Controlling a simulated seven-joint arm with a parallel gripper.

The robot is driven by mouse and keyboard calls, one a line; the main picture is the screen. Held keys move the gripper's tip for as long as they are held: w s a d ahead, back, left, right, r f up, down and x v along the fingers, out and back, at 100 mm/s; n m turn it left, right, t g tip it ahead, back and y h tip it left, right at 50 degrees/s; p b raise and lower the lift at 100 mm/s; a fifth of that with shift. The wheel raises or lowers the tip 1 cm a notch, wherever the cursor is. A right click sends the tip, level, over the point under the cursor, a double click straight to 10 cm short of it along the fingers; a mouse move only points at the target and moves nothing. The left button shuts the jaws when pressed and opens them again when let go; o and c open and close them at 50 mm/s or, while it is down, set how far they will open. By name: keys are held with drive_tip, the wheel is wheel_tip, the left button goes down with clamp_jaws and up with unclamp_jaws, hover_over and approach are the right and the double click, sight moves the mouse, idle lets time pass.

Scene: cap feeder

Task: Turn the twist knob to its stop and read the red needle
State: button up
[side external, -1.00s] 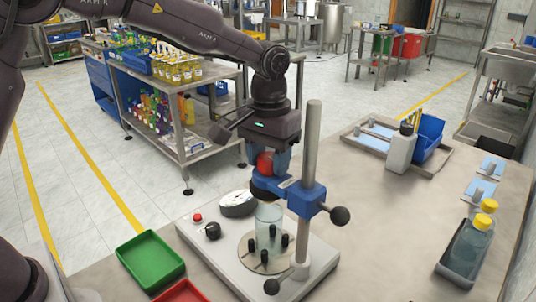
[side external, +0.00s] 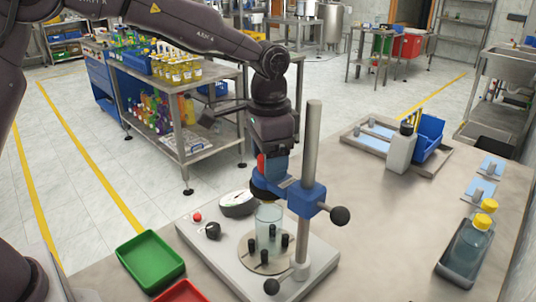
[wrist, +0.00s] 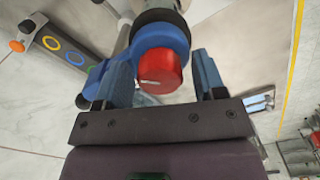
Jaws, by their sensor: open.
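The red twist knob (wrist: 158,72) sits on a blue head in the wrist view, with a pale line on its face. My gripper (wrist: 164,64) is open, with one blue finger on each side of the knob; a gap shows at the right finger, and contact on the left is unclear. In the side view the knob (side external: 261,164) is mostly hidden by my gripper (side external: 271,162). A round white-faced dial (side external: 238,202) lies on the base plate; no red needle can be made out on it. A clear jar (side external: 269,222) stands under the head.
The blue clamp (side external: 304,198) holds the head on a grey post (side external: 312,140). A black knob (side external: 212,230) and a red button (side external: 197,217) are on the base plate. A green tray (side external: 150,261) lies left; bottles and a caddy stand right.

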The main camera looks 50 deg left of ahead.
drive_tip(key=n, duration=0.4)
drive_tip(key=shift+n, duration=0.3)
drive_tip(key=n, duration=0.3)
drive_tip(key=shift+n, duration=0.3)
drive_tip(key=shift+c, duration=0.2)
drive_tip(key=c, duration=0.8)
drive_tip(key=m, duration=0.5)
drive_tip(key=shift+m, duration=0.3)
drive_tip(key=o, duration=1.1)
